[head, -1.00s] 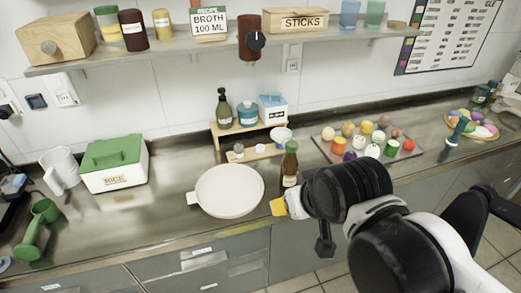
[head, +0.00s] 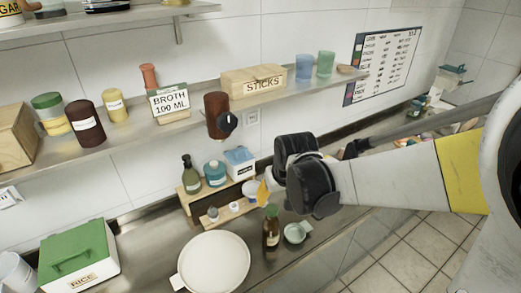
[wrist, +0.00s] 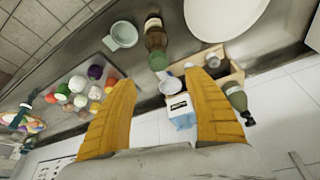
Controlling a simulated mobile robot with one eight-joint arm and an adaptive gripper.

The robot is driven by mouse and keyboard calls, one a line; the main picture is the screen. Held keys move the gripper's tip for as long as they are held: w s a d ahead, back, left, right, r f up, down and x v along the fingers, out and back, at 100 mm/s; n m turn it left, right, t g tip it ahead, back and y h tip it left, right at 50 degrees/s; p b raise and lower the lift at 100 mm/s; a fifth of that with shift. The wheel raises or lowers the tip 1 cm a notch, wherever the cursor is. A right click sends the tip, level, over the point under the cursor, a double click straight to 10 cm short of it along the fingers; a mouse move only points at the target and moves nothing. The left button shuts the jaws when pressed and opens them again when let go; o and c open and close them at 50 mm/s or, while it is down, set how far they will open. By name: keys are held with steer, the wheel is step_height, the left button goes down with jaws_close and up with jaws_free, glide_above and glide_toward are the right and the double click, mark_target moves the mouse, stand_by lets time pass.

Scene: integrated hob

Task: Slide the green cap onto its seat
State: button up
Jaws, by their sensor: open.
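I cannot tell for certain which green piece is the green cap. A green lid (head: 78,245) is on the white RICE box at the lower left, and a jar with a green lid (head: 47,101) stands on the shelf. No separate seat can be picked out. My gripper (head: 264,192) is above the counter, near the small wooden rack; only a yellow fingertip shows in the head view. In the wrist view my gripper (wrist: 163,82) has its two yellow fingers wide apart, with nothing held between them. The rack's blue-and-white box (wrist: 180,112) shows beyond the gap.
A brown bottle (head: 271,228) and a pale green cup (head: 297,233) stand near the counter's front edge, right of a white pan (head: 214,262). The wooden rack (head: 190,203) holds bottles. The shelf (head: 150,128) hangs above. A tray of round items (wrist: 80,92) shows in the wrist view.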

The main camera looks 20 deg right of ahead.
mark_target(272, 208)
steer(key=b+x, duration=0.4)
steer(key=x, duration=0.7)
steer(key=shift+d, duration=0.15)
jaws_close()
